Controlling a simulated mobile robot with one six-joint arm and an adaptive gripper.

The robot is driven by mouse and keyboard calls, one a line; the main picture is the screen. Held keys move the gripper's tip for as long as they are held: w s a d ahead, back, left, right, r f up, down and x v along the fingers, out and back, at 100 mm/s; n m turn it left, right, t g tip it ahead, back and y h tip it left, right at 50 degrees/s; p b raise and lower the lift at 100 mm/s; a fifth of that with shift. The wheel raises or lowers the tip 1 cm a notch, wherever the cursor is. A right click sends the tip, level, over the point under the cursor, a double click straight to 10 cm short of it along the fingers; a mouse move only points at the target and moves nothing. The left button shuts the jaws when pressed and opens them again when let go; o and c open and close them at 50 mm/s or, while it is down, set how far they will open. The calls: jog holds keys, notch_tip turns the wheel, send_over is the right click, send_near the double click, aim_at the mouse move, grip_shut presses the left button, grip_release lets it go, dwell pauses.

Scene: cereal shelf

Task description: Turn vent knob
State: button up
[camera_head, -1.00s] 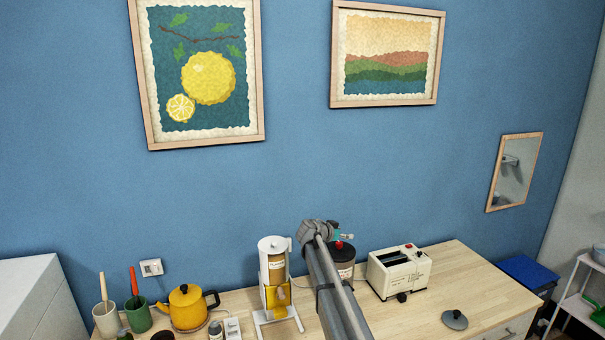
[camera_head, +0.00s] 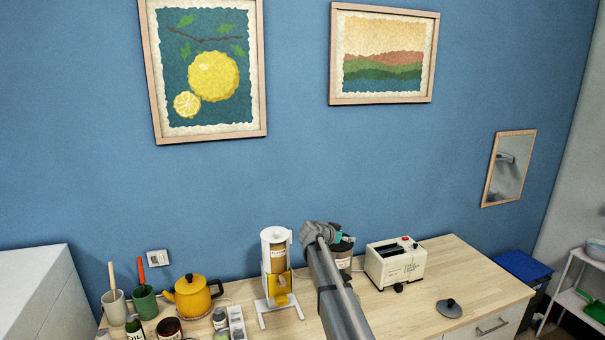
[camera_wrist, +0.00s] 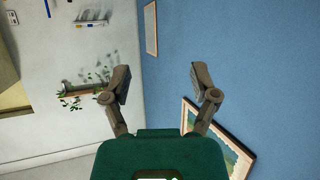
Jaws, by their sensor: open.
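No part in view can be surely told as the vent knob. A dark canister with a pale label (camera_head: 343,262) stands on the counter, its top hidden behind my arm. My gripper (camera_wrist: 160,78) is open and empty in the wrist view, its two fingers spread apart over a view of the walls. In the head view my gripper is small and partly hidden by my arm, above or in front of the canister; I cannot tell the gap. A white toaster-like appliance (camera_head: 399,262) with a red button and a dark front knob (camera_head: 398,287) stands right of it.
A cereal dispenser (camera_head: 276,262) stands left of my arm. A yellow kettle (camera_head: 192,294), cups with utensils (camera_head: 144,301) and small jars crowd the left. A grey lid (camera_head: 449,308) lies on the right counter, with clear wood (camera_head: 470,275) around it.

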jog(key=s+d+f+n+g+y+b, duration=0.25)
jog(key=s+f+b, duration=0.45)
jog(key=s+f, duration=0.7)
jog(key=s+d+f+n+g+y+b, duration=0.3)
jog(key=s+f+b, duration=0.55)
jog(key=s, duration=0.85)
jog(key=s+a+f+n+g+y+b, duration=0.3)
jog(key=s+f, duration=0.5)
jog(key=s, duration=0.5)
jog(key=shift+s+a+n+y+b, duration=0.15)
jog(key=shift+a+n+y+b, duration=0.2)
jog(key=shift+a+n+y, duration=0.35)
